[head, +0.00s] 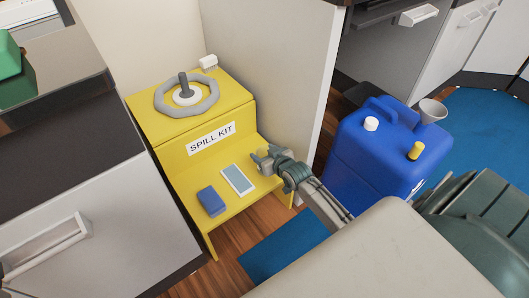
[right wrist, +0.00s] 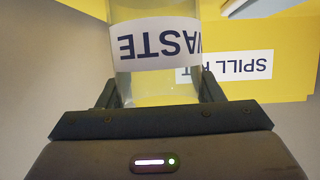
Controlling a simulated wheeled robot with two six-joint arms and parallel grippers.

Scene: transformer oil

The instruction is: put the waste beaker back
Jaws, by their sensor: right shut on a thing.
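The waste beaker (right wrist: 155,50) is clear, with a white WASTE label that reads upside down in the right wrist view. My right gripper (right wrist: 158,92) is shut on it, one finger on each side. In the head view my right gripper (head: 265,160) is at the right side of the yellow spill kit stand (head: 160,127), near its lower shelf. The beaker is hard to make out there. I cannot tell whether it touches the shelf. My left gripper is not in view.
A blue sponge (head: 211,201) and a pale flat pad (head: 238,180) lie on the lower shelf. A grey handwheel (head: 187,94) is on the stand's top. A blue canister (head: 375,150) with white and yellow caps and a funnel (head: 432,111) stands to the right.

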